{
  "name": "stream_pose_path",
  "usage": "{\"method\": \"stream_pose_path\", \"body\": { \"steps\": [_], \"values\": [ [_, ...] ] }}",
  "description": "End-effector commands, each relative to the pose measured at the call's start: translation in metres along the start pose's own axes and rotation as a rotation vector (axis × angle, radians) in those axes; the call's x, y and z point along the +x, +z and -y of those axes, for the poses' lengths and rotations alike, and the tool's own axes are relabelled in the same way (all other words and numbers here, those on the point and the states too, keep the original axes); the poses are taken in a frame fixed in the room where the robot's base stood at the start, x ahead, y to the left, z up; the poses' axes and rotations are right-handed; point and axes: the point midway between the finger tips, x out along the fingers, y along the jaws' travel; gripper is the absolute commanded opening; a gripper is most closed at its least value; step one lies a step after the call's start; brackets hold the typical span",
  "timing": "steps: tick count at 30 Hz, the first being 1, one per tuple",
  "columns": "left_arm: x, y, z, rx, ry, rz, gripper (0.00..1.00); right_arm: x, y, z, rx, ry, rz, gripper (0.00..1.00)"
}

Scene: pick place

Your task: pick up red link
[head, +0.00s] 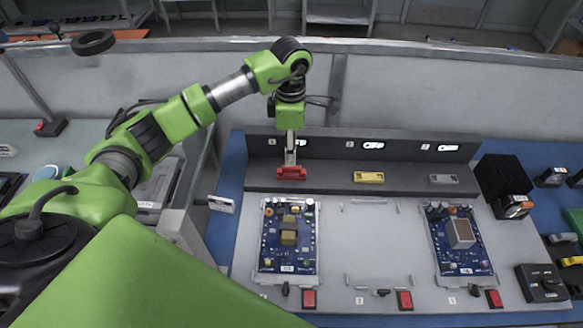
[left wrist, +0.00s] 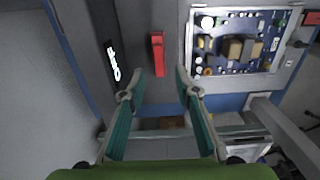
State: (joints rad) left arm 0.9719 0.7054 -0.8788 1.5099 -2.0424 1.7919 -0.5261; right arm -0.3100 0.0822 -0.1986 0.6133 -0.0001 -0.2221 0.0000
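The red link (head: 291,173) lies on the grey ledge at the left end of the workbench, below the leftmost lit label. It also shows in the left wrist view (left wrist: 157,50) as a narrow red bar. My left gripper (head: 290,158) points down just above the red link in the head view. In the left wrist view its two fingers (left wrist: 158,76) are spread apart, with the near end of the red link between their tips and nothing gripped. I cannot tell if a finger touches it. My right gripper is not in view.
A yellow link (head: 369,177) and a grey link (head: 443,179) lie farther right on the ledge. Two blue circuit boards (head: 274,262) (head: 477,262) stand in front, with an empty fixture between them. A black finned block (head: 503,176) is at the right.

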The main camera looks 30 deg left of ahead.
Motion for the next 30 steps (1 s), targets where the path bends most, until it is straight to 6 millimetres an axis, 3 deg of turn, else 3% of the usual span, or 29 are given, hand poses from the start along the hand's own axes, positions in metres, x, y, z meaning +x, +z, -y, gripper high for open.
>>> {"method": "stream_pose_path", "body": {
  "steps": [8, 15, 23, 24, 27, 30],
  "values": [
    [0.021, 0.0, 0.001, 0.0, -0.005, -0.002, 0.29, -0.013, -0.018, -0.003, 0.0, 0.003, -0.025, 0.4],
    [0.056, 0.002, -0.001, 0.001, -0.003, 0.0, 0.29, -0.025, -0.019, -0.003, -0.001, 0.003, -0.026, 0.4],
    [0.062, 0.002, -0.002, 0.002, 0.001, 0.0, 0.29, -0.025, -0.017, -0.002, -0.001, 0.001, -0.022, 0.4],
    [0.062, 0.002, -0.002, 0.002, 0.001, 0.0, 0.27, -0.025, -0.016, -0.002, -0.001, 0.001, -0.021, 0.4],
    [0.061, 0.001, -0.002, 0.002, 0.0, 0.0, 0.01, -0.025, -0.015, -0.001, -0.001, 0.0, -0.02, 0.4],
    [0.061, 0.001, -0.002, 0.001, 0.0, 0.0, 0.0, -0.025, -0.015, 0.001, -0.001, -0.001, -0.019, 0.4]
  ]
}}
